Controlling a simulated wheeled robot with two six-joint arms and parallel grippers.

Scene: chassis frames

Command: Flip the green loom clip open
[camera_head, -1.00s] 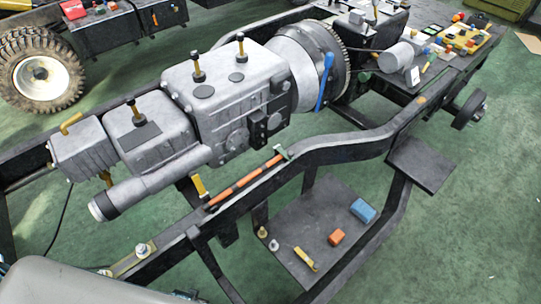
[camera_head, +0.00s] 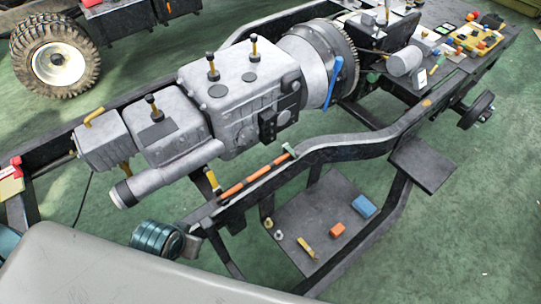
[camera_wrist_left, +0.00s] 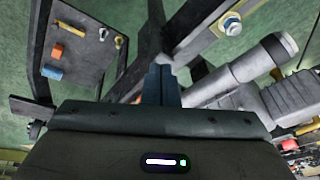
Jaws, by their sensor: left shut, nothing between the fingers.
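In the head view, a small green clip (camera_head: 289,150) sits on the chassis rail at the far end of an orange loom (camera_head: 252,176). At this size I cannot tell whether its flap is shut or raised. In the wrist view I cannot make the clip out; the gripper body covers much of the picture. My left gripper (camera_wrist_left: 161,85) shows there with its two fingers together, shut and empty. In the head view my left arm is at the lower left, near the rail's near end and apart from the clip; its fingertips are not clear. My right gripper is not in view.
The grey gearbox (camera_head: 240,95) stands behind the rail. A lower shelf (camera_head: 325,205) holds a blue block (camera_head: 364,206), an orange block (camera_head: 337,229) and a yellow piece (camera_head: 307,248). A bolt (camera_wrist_left: 231,22) shows in the wrist view. Space above the shelf is clear.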

